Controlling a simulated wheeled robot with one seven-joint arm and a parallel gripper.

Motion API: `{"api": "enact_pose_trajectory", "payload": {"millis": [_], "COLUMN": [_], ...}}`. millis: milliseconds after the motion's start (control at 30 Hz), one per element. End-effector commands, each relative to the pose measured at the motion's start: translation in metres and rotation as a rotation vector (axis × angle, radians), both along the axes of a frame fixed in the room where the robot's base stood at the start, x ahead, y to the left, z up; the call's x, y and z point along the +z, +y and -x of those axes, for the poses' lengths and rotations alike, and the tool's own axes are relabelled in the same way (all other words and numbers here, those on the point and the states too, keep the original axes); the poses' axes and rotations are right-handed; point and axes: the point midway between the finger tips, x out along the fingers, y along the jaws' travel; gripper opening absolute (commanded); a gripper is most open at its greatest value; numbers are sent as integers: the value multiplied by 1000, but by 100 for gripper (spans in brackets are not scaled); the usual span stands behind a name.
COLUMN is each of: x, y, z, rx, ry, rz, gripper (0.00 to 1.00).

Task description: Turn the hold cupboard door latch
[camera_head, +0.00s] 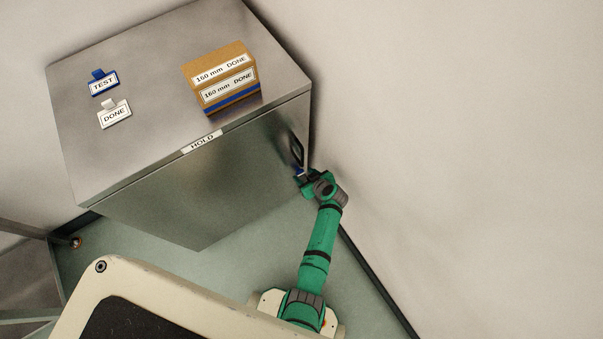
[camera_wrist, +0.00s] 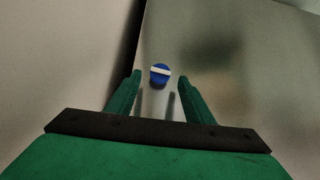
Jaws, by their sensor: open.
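The hold cupboard is a grey metal box with a HOLD label (camera_head: 201,141) along the top front edge. Its door (camera_head: 215,185) is the front face and looks shut. The latch (camera_wrist: 160,74) is a round blue knob with a white bar lying nearly level across it, near the door's edge in the wrist view. In the head view the latch is mostly hidden by my gripper (camera_head: 300,174), which is at the right side of the door. In the wrist view my gripper (camera_wrist: 159,82) is open and empty. The latch shows between and beyond the fingertips, seemingly untouched.
On the cupboard top (camera_head: 150,150) are a box marked 160 mm DONE (camera_head: 220,77), a blue TEST tag (camera_head: 103,83) and a white DONE tag (camera_head: 115,114). A pale wall (camera_head: 430,130) stands close to the right of the cupboard. Green floor (camera_head: 200,265) is clear before the door.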

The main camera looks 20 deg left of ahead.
Motion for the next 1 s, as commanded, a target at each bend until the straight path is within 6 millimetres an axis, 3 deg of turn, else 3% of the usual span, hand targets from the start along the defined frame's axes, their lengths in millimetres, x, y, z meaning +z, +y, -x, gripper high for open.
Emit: {"api": "enact_pose_trajectory", "payload": {"millis": [300,667,700,867,1000], "x": [-21,-25,-24,-24,-24], "y": [17,17,17,17,17], "z": [-13,-15,-15,-15,-16], "rx": [1,-4,-4,-4,-4], "ry": [1,0,0,0,6], "rz": [0,1,1,1,-4], "gripper": [47,47,45,7,7]}}
